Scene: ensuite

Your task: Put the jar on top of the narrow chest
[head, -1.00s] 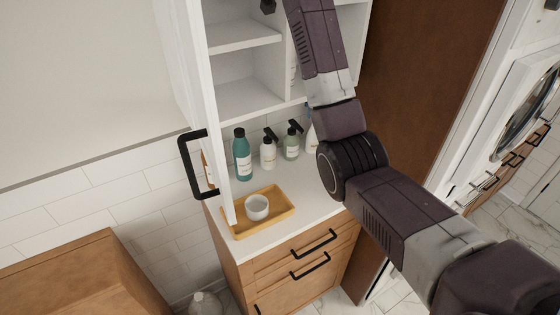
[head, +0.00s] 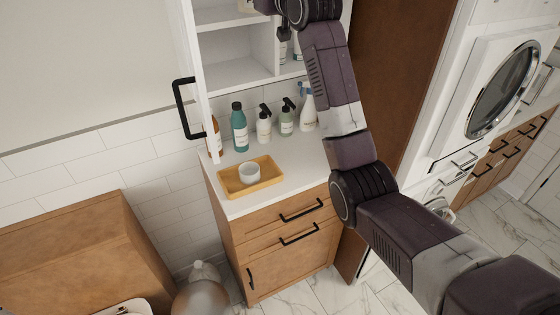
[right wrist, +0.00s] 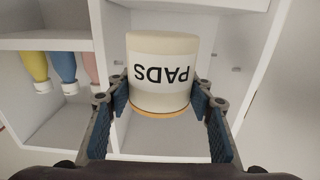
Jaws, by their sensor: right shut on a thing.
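The jar (right wrist: 160,45) is cream, with a white band reading "PADS", upside down in the right wrist view. My right gripper (right wrist: 160,103) is shut on it, one blue-padded finger on each side. White shelf compartments show behind the jar. In the head view my right arm reaches up to the open white wall cabinet (head: 228,42), and its gripper is mostly cut off at the top edge. A wooden chest with black handles (head: 278,233) and a white top stands below the cabinet. A second wooden piece (head: 75,255) is at lower left; I cannot tell which is the narrow chest. My left gripper is out of view.
The white top holds a yellow tray (head: 232,190) with a white cup (head: 249,173), a teal bottle (head: 239,130) and several pump or spray bottles. The cabinet's open door with a black handle (head: 178,110) juts out at left. The left wooden piece's visible top is bare.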

